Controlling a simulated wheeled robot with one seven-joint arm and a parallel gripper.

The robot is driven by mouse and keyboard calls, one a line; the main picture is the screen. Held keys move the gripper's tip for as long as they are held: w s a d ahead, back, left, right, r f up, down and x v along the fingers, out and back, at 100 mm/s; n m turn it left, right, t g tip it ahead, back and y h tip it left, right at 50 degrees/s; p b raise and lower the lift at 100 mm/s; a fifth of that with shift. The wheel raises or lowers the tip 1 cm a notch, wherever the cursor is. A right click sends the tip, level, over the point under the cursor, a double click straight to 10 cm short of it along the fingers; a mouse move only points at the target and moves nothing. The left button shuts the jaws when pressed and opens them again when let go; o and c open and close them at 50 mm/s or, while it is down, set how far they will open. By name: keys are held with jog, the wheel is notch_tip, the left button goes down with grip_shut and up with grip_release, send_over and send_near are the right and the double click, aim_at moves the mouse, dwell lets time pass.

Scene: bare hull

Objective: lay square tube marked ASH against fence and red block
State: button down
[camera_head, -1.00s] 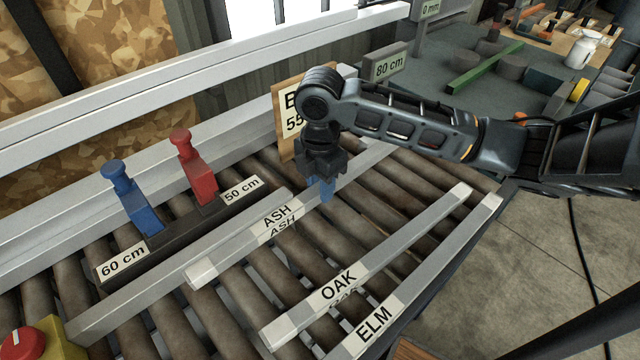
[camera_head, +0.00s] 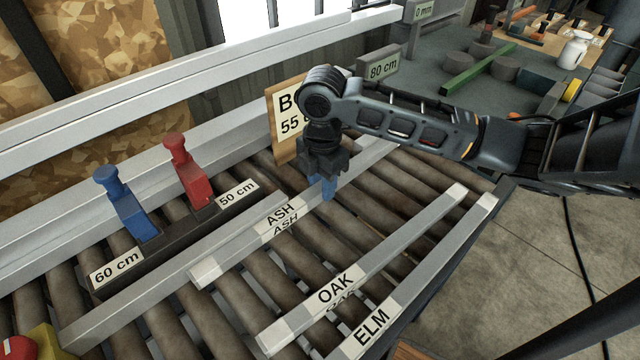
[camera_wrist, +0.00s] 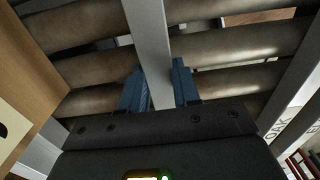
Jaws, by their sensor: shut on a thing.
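The square tube marked ASH (camera_head: 240,250) is a long pale grey bar running diagonally over the rollers. My gripper (camera_head: 327,190) is shut on it right of its label. In the wrist view, my blue fingers (camera_wrist: 161,90) stand on either side of the tube (camera_wrist: 149,45). I cannot tell whether the tube touches the rollers. The red block (camera_head: 188,170) stands upright on a dark base beside the 50 cm label, left of and apart from the tube. The grey fence (camera_head: 60,215) runs along the far side of the rollers.
Tubes marked OAK (camera_head: 385,260) and ELM (camera_head: 440,265) lie to the right. A blue block (camera_head: 122,200) stands near the 60 cm label. A grey rail (camera_head: 150,285) lies between base and ASH tube. A board (camera_head: 287,120) stands behind my gripper.

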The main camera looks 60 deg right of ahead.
jog(key=shift+d, duration=0.25)
jog(key=c, duration=0.7)
grip_release()
jog(key=shift+c, duration=0.2)
jog(key=shift+r, duration=3.95)
